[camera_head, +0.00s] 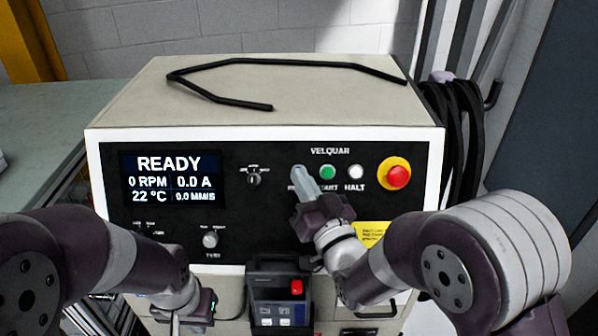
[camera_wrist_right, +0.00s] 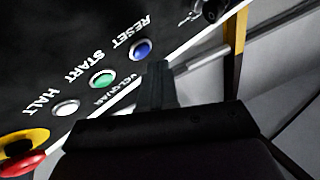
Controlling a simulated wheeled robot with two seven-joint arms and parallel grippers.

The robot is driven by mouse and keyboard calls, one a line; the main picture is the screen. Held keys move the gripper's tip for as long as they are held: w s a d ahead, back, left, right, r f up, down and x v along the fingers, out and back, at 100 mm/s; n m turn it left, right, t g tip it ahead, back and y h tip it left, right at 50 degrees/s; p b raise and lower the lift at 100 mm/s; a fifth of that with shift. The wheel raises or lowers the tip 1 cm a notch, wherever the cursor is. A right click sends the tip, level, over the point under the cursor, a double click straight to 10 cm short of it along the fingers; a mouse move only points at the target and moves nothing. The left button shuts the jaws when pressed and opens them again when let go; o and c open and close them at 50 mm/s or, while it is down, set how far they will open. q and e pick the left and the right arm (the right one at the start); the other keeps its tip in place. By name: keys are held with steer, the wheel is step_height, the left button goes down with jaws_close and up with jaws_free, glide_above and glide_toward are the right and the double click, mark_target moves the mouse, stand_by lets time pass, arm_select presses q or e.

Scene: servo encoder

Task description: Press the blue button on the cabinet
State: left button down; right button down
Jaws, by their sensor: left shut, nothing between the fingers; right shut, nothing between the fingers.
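The cabinet (camera_head: 265,140) has a black front panel with a display reading READY. In the right wrist view the blue button (camera_wrist_right: 141,49), labelled RESET, sits in a row with the green and white buttons. In the head view the blue button is hidden behind the fingers of my right gripper (camera_head: 299,180). My right gripper is shut and empty, its fingertips close in front of the panel at the button's place. In the wrist view its fingers (camera_wrist_right: 158,80) appear beside the blue button; contact cannot be told. My left gripper (camera_head: 176,322) is shut, low at the cabinet's lower left, partly cut off.
The green START button (camera_head: 328,172), white HALT button (camera_head: 356,172) and red emergency knob (camera_head: 398,176) lie right of the fingers. A black cable (camera_head: 285,62) lies on the cabinet top.

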steer(key=s, duration=0.1)
steer(key=s+r, duration=0.1)
steer(key=s, duration=0.1)
steer(key=s+r+p, duration=0.1)
steer(key=shift+s, duration=0.25)
stand_by(0.7)
